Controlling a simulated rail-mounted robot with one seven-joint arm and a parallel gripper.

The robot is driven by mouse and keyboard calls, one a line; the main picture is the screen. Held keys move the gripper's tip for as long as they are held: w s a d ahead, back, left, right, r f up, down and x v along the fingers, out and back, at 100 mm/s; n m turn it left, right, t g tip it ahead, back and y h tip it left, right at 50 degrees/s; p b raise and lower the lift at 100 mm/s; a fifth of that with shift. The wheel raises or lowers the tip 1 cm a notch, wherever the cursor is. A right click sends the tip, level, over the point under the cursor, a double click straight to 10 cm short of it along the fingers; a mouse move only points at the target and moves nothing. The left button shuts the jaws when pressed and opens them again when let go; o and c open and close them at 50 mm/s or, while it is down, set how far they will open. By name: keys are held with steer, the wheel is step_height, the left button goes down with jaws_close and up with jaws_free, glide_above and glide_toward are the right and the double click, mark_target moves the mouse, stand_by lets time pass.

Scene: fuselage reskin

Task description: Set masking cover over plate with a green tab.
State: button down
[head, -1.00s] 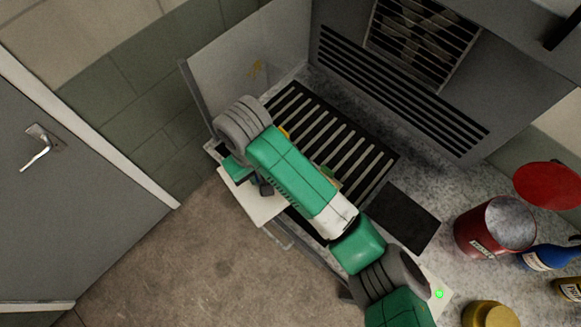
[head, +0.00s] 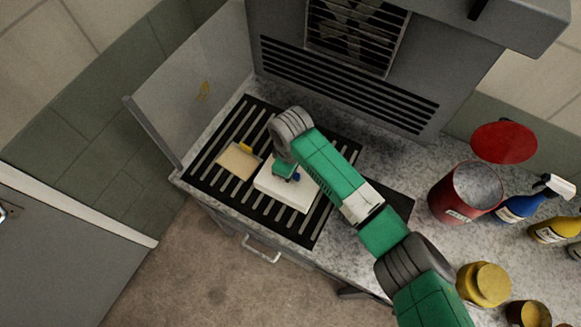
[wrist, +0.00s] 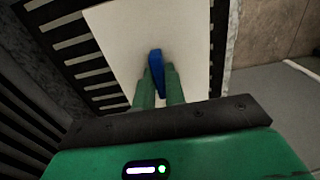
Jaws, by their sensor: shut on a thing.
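The masking cover (head: 279,196) is a white, square, box-like lid with a blue handle, level over the slatted grate. My gripper (head: 290,174) is shut on the blue handle. In the wrist view the gripper (wrist: 158,88) pinches the handle (wrist: 156,62), and the white cover (wrist: 120,45) fills the middle. A tan plate (head: 236,163) with a yellow tab (head: 245,147) lies uncovered just left of the cover. No green tab shows now; the area under the cover and my arm is hidden. I cannot tell whether the cover touches the grate.
The dark slatted grate (head: 216,182) is set in a speckled worktop, with a clear panel (head: 195,75) at left and a vented wall behind. A red can (head: 450,200), its red lid (head: 503,142), spray bottles and yellow jars stand at right.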

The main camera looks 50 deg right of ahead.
steer(key=shift+f, duration=2.65)
steer(key=shift+f, duration=0.1)
steer(key=shift+f+b, duration=0.25)
steer(key=shift+b, duration=0.05)
steer(key=c, duration=1.5)
jaws_free()
steer(key=shift+o, duration=0.2)
step_height(320, 180, up, 13)
steer(key=shift+f+p, duration=0.15)
steer(key=shift+p, duration=0.15)
